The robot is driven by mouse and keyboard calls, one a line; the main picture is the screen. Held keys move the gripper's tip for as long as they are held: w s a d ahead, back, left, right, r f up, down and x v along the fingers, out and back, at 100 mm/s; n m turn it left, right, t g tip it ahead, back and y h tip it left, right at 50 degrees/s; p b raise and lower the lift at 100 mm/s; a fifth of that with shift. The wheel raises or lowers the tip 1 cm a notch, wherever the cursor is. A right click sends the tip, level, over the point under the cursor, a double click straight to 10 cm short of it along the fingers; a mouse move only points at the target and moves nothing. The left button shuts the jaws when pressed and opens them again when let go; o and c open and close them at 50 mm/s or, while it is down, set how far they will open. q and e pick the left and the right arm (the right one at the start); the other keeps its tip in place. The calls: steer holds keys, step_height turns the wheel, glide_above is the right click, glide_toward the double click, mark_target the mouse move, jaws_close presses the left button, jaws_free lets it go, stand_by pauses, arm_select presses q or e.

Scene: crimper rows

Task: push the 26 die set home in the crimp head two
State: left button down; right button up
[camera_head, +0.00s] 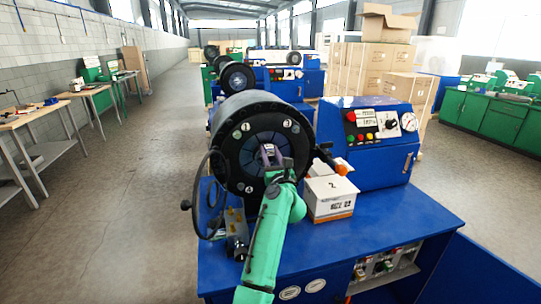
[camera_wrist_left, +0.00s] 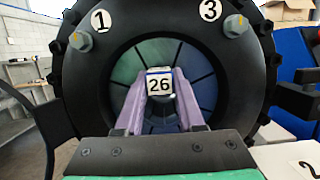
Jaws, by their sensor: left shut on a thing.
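The crimp head (camera_head: 262,108) is a big black ring with numbered bolts, facing me on a blue machine. It also fills the left wrist view (camera_wrist_left: 234,72). My left gripper (camera_head: 270,155) is in front of its centre. In the left wrist view its two purple fingers (camera_wrist_left: 160,92) are shut on the 26 die set (camera_wrist_left: 160,83), whose white label reads 26. The label lies over the middle of the head's round opening, with green and blue wedge segments around it. I cannot tell how deep the die set sits. My right gripper is not in view.
A white carton (camera_head: 330,196) marked 2 stands right of my left arm on the blue machine table (camera_head: 385,232). Behind it is a blue control box (camera_head: 365,172) with buttons and a gauge.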

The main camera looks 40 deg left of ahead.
arm_select(q)
steer(key=shift+b+x, duration=0.35)
steer(key=shift+x, duration=0.7)
